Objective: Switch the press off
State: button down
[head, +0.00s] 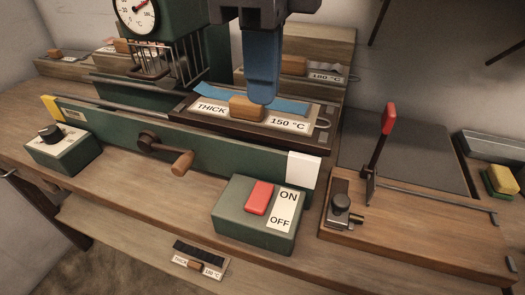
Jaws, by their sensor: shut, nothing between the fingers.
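The press is a green machine with a round dial (136,14) and a wire guard at the upper left, above a long green bed (108,130). Its switch box (232,222) stands at the front of the bench, with a red rocker (259,198) and a white ON/OFF label (284,210). I cannot tell for sure which way the rocker is tipped. My gripper (263,97) points down with its blue fingers shut and empty. It is behind the switch box, close to the wooden handle (246,107) of a plate (210,123) labelled THICK and 150 °C; contact is unclear.
A crank (165,152) juts from the bed's front, left of the switch box. A red-handled lever (380,140) rises from a wooden board (415,228) at the right. Space above the switch box is clear.

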aim_at(263, 188)
dwell(0.3)
notch_tip(263, 188, down, 14)
jog(key=shift+b, duration=0.55)
jog(key=shift+f, duration=0.1)
jog(key=shift+f, duration=0.15)
dwell(0.5)
jog(key=shift+s+a+r, duration=0.25)
jog(key=shift+s+r, duration=0.1)
jog(key=shift+s, duration=0.35)
